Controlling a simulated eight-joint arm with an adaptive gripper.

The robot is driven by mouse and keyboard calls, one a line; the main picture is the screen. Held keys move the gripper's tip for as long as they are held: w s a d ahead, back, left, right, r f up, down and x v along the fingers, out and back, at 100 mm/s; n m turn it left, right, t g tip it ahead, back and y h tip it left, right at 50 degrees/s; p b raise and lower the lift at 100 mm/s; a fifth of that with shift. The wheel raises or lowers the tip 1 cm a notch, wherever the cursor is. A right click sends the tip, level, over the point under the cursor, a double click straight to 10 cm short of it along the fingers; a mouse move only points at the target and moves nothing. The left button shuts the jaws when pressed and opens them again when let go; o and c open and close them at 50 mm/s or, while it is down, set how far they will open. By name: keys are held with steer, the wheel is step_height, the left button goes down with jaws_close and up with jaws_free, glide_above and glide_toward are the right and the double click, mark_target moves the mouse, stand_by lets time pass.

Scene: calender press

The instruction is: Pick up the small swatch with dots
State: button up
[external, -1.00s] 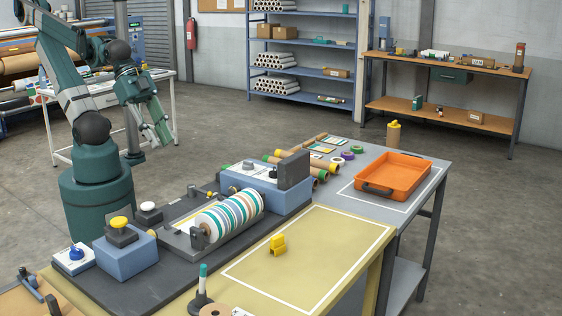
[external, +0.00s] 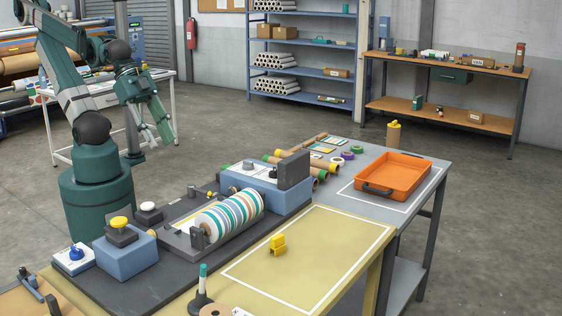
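Several small flat swatches (external: 322,149) lie at the far end of the grey table, beside the cardboard rolls. They are too small in this view to tell which one has dots. My gripper (external: 158,143) hangs at the upper left, pointing down, well away from the swatches. Its two fingers look spread apart with nothing between them.
An orange tray (external: 420,178) stands on the grey table, right of tape rolls (external: 347,155) and cardboard rolls (external: 292,168). The striped roller (external: 230,213) and blue housing (external: 262,190) stand in front of the swatches. The yellow mat (external: 320,255) is mostly clear, with a yellow clip (external: 278,244).

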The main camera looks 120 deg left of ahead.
steer(key=w+a+r+n+g+y+p, duration=0.1)
steer(key=w+a+r+n, duration=0.15)
steer(key=w+a, duration=0.45)
steer(key=w+a+r+n+g+y, duration=0.1)
steer(key=w+a+n, duration=0.25)
steer(key=a, duration=0.75)
steer(key=w+a+f+n+g, duration=0.1)
steer(key=w+a+f+n, duration=0.1)
steer(key=a, duration=0.9)
steer(key=w+a+f+n+g, duration=0.1)
steer(key=w+a+n, duration=0.1)
steer(key=a, duration=0.9)
steer(key=n+g+h+p, duration=0.2)
steer(key=n+g, duration=0.1)
steer(key=n, duration=0.5)
glide_above(295, 149)
steer(key=f, duration=2)
steer(key=shift+w+d, duration=0.15)
steer(key=shift+d, duration=0.05)
steer(key=shift+s+a+f, duration=0.15)
steer(key=shift+s+a, duration=0.1)
steer(key=shift+s, duration=0.05)
steer(key=shift+f, duration=1.3)
